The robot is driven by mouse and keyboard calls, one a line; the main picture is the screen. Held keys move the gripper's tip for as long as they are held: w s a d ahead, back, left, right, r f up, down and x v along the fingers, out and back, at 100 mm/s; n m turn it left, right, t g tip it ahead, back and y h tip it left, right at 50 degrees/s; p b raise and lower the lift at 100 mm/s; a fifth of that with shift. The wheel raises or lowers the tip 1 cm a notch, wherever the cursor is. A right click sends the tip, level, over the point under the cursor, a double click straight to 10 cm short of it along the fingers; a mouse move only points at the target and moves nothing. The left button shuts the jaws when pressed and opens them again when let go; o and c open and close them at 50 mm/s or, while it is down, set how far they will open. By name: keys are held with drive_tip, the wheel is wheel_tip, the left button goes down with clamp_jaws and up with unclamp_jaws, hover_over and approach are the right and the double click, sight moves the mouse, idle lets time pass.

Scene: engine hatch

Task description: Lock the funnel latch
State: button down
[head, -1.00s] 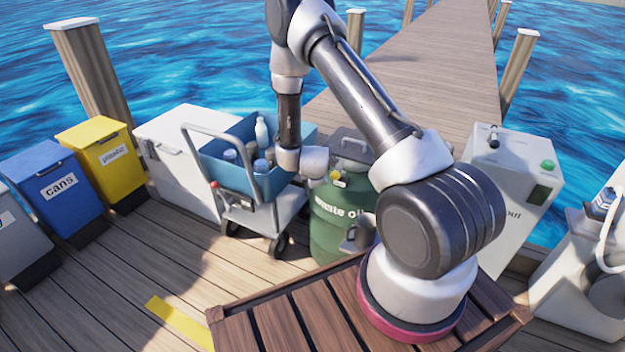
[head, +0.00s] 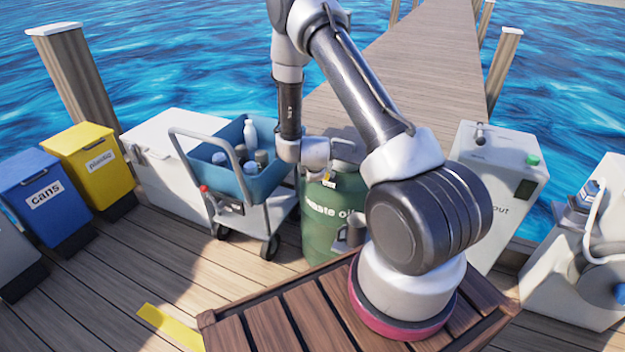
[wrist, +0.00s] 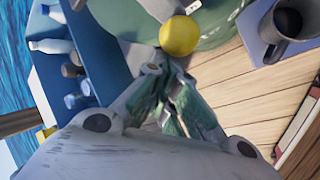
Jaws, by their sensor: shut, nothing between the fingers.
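The green waste oil drum (head: 325,225) stands behind my base, with a grey lid or funnel part (head: 347,148) on top, partly hidden by my arm. In the head view the fingers are small and hard to make out beside the drum's top.
A cart with a blue bin (head: 240,180) of bottles stands left of the drum. A grey mug-like vessel (wrist: 292,22) is at the wrist view's upper right. Yellow (head: 95,165) and blue (head: 40,195) bins stand at left, a white cabinet (head: 500,190) at right. Deck planks are open in front.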

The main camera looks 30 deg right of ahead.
drive_tip(key=shift+w+d+r+g+y, duration=0.2)
drive_tip(key=shift+r+g+y, duration=0.1)
drive_tip(key=shift+r, duration=0.15)
drive_tip(key=w+d+r+m+g+y, duration=0.1)
drive_tip(key=w+d+r+g+y, duration=0.3)
drive_tip(key=d+r+y, duration=0.1)
drive_tip(key=shift+d+r+y, duration=0.15)
drive_tip(key=shift+d+y, duration=0.15)
drive_tip(key=shift+d, duration=0.15)
idle(0.5)
drive_tip(key=shift+w+r, duration=0.1)
drive_tip(key=shift+w, duration=0.05)
drive_tip(key=shift+r, duration=0.7)
